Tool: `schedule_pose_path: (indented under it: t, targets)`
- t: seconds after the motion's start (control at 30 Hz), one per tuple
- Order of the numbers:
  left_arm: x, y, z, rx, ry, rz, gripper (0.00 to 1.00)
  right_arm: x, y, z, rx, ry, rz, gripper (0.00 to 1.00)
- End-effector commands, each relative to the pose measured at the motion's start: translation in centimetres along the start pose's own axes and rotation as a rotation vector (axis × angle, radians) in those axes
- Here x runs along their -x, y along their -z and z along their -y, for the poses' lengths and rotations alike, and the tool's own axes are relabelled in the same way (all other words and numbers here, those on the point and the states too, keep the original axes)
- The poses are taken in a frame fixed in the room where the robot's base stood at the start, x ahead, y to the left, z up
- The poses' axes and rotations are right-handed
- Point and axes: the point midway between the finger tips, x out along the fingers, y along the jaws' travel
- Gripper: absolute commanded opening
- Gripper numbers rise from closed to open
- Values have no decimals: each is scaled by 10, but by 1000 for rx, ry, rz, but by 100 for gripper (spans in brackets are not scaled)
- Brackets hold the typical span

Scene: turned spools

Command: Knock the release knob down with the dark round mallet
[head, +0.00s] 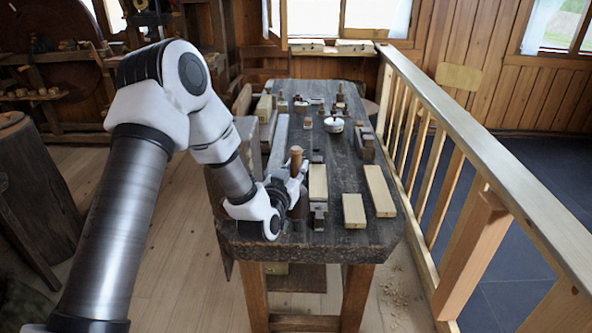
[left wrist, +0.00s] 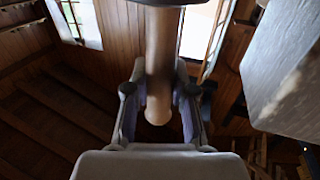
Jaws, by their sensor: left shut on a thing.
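My left gripper (head: 294,187) is shut on the wooden handle of the mallet (head: 296,158) over the near left part of the dark workbench. The handle stands about upright, its rounded end above the fingers. The dark round head (head: 299,207) shows below the fingers, partly hidden by the gripper; I cannot tell whether it touches the bench. In the left wrist view the handle (left wrist: 159,60) runs between both fingers (left wrist: 158,105). A pale round piece with a small dark top (head: 333,124) stands farther back; I cannot tell whether that top is the release knob. My right gripper is out of view.
The workbench (head: 290,238) holds pale wooden blocks (head: 380,192) right of the gripper and a small dark metal piece (head: 319,215) close beside it. A long grey bar (head: 279,145) lies behind the gripper. Several small turned pieces stand at the back. A wooden railing (head: 470,150) runs along the right.

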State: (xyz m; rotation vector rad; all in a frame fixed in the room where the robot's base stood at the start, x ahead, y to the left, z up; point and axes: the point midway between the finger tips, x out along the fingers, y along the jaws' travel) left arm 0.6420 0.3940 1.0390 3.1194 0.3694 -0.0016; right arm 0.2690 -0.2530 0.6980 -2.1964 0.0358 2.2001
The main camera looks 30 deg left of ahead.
Motion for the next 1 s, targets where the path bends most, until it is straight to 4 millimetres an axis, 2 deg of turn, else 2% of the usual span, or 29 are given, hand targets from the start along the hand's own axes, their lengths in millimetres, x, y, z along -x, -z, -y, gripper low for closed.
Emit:
schedule_pose_path:
  t: [0.03, 0.1, 0.37, 0.47, 0.73, 1.0]
  targets:
    - [0, 14, 0, 1, 0, -2, 0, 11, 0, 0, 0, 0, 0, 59]
    - [0, 19, 0, 0, 0, -1, 0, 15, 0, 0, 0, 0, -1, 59]
    - [0, 17, 0, 0, 0, -1, 0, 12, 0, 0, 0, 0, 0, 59]
    - [0, 10, 0, 0, 0, 0, 0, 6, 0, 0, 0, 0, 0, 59]
    - [-1, -24, 0, -1, 0, -2, 0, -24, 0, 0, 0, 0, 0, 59]
    - [-1, -26, 0, 0, 0, 0, 0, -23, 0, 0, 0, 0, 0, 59]
